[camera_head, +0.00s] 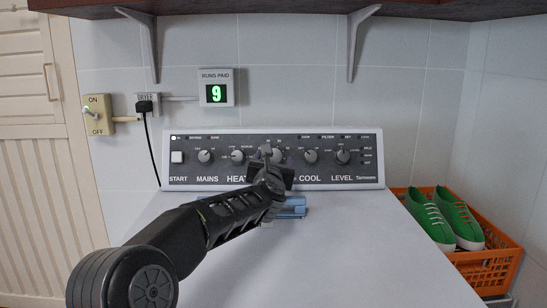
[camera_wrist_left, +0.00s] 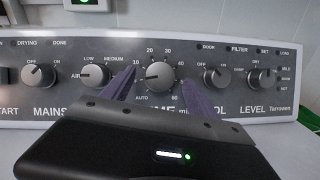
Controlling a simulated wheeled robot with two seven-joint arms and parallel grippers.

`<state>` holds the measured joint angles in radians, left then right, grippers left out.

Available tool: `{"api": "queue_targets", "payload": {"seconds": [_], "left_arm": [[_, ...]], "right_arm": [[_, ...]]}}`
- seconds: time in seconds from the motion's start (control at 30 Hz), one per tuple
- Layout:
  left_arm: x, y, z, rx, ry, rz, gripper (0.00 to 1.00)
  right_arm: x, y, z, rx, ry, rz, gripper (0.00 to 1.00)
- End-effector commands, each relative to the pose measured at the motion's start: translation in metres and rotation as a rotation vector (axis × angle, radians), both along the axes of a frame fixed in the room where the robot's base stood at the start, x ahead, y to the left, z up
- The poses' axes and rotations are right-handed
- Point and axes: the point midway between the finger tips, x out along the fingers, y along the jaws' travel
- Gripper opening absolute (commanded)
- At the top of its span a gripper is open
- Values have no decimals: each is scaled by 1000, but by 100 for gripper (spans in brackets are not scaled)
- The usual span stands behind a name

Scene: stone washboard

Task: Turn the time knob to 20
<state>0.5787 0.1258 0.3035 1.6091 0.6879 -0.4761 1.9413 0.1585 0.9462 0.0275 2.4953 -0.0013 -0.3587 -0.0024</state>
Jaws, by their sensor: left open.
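My left gripper (camera_head: 271,160) is in front of the panel and hides most of this knob in the head view. In the left wrist view its two purple fingers are open, one on each side of the knob. I cannot tell whether they touch it. My right gripper is not in view.
Neighbouring knobs are heat (camera_wrist_left: 95,77) on the left and cool (camera_wrist_left: 215,78) on the right. Mains (camera_head: 204,156) and level (camera_head: 343,156) sit further out. An orange crate (camera_head: 488,270) with green shoes (camera_head: 455,218) stands right. A wall display (camera_head: 216,93) reads 9.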

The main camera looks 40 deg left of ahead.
Motion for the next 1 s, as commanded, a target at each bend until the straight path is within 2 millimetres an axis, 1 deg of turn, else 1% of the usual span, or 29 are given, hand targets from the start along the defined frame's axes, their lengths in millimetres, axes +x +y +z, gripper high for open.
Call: {"api": "queue_targets", "payload": {"seconds": [0.03, 0.13, 0.37, 0.4, 1.0], "left_arm": [[4, 3, 0, -1, 0, 0, 68], [8, 5, 0, -1, -1, 0, 68], [8, 6, 0, 0, 0, 0, 68], [8, 6, 0, 0, 0, 0, 67], [8, 6, 0, 0, 0, 0, 17]], "right_arm": [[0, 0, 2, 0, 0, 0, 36], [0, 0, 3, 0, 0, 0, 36], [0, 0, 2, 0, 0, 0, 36], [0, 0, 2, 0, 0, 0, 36], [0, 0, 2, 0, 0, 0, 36]]}}
